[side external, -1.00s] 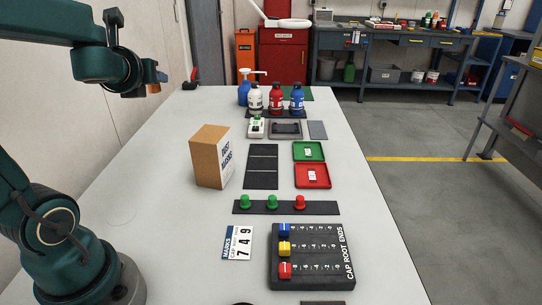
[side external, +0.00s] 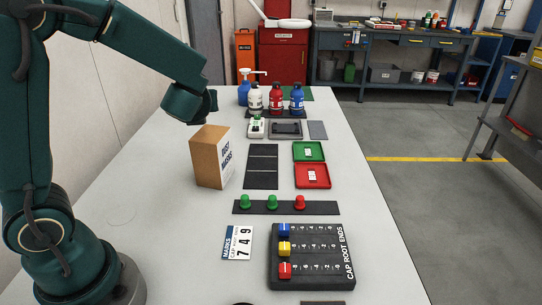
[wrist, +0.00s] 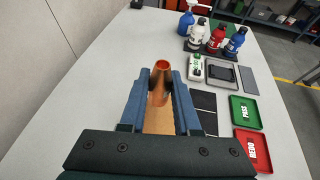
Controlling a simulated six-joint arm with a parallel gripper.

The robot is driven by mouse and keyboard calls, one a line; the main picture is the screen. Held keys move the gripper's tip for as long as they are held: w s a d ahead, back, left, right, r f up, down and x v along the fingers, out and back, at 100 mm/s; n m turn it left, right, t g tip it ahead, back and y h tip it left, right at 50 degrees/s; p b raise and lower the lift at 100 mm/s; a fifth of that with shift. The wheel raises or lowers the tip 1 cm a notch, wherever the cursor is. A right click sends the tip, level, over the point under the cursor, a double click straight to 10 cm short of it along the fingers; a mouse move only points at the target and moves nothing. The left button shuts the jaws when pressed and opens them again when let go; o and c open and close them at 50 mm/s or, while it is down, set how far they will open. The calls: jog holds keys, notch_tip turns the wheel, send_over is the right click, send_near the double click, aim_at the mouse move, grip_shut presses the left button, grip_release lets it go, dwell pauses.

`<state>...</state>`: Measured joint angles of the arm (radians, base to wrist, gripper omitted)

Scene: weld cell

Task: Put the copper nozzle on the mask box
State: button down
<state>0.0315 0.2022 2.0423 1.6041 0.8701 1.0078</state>
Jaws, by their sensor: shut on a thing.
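The mask box is a tan cardboard carton with a white labelled side (side external: 207,160), standing upright on the table in the side view. My gripper (wrist: 161,76) is shut on the copper nozzle (wrist: 159,88), a tapered copper tube with its open end showing beyond the fingers in the wrist view. A tan surface, the mask box top (wrist: 158,122), shows between the fingers below the nozzle. In the side view my wrist is just behind and above the box; the fingers and nozzle are hidden there. I cannot tell whether the nozzle touches the box.
Right of the box lie a dark sectioned mat (side external: 262,166), a green tray (side external: 298,154) and a red tray (side external: 301,182). Several bottles (side external: 276,99) stand at the back. A strip with coloured knobs (side external: 284,208) lies in front. The left of the table is clear.

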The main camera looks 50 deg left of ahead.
aim_at(210, 133)
jog(key=shift+w+d+f, duration=0.3)
jog(key=shift+w+f, duration=0.05)
jog(key=shift+w, duration=0.05)
jog(key=shift+f, duration=1.95)
jog(key=shift+f, duration=0.1)
jog(key=c, duration=0.6)
grip_release()
